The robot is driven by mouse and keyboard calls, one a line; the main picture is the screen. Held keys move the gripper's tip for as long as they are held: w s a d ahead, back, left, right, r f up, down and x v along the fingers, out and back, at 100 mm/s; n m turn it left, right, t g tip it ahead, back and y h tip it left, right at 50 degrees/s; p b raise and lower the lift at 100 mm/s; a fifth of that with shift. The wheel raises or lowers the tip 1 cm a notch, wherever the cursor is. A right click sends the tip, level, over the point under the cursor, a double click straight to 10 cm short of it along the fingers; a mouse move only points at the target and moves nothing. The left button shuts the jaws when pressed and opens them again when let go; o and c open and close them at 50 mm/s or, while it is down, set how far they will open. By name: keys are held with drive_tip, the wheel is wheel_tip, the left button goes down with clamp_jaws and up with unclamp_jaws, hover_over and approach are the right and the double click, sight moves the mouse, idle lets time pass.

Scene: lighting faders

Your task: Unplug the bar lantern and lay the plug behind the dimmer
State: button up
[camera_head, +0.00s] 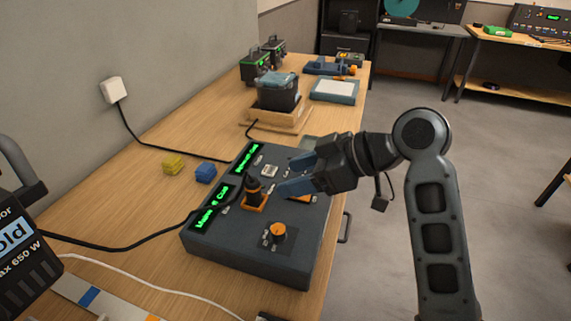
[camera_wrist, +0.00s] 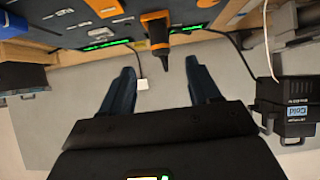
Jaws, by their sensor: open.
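The dimmer (camera_head: 250,232) is a dark box on the bench with green lit displays and orange parts on top. A black plug (camera_head: 254,187) with an orange collar stands upright in its top; it also shows in the wrist view (camera_wrist: 158,34). A black cable runs from the plug leftward toward a black lantern (camera_head: 18,250) with a blue "Cold" label, also in the wrist view (camera_wrist: 292,112). My gripper (camera_head: 284,177) is open and empty, just right of the plug. In the wrist view the plug is ahead, roughly centred between the fingertips (camera_wrist: 160,66), apart from them.
A yellow block (camera_head: 173,165) and a blue block (camera_head: 206,173) lie behind the dimmer's left side. A wooden tray (camera_head: 276,120) with a dark bin stands farther back. A wall socket (camera_head: 112,90) has a black cable. Bare bench (camera_head: 120,190) lies left of the dimmer.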

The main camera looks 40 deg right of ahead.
sight(261, 183)
drive_tip(key=shift+b+x, duration=2)
drive_tip(key=shift+x, duration=2.5)
drive_tip(key=shift+d, duration=0.1)
drive_tip(key=c, duration=1.1)
drive_tip(key=shift+r, duration=0.1)
drive_tip(key=shift+c, duration=0.2)
drive_tip(key=shift+r+p, duration=0.25)
drive_tip(key=shift+p, duration=0.05)
drive_tip(key=shift+r+p, duration=1.85)
drive_tip(key=shift+r, duration=0.2)
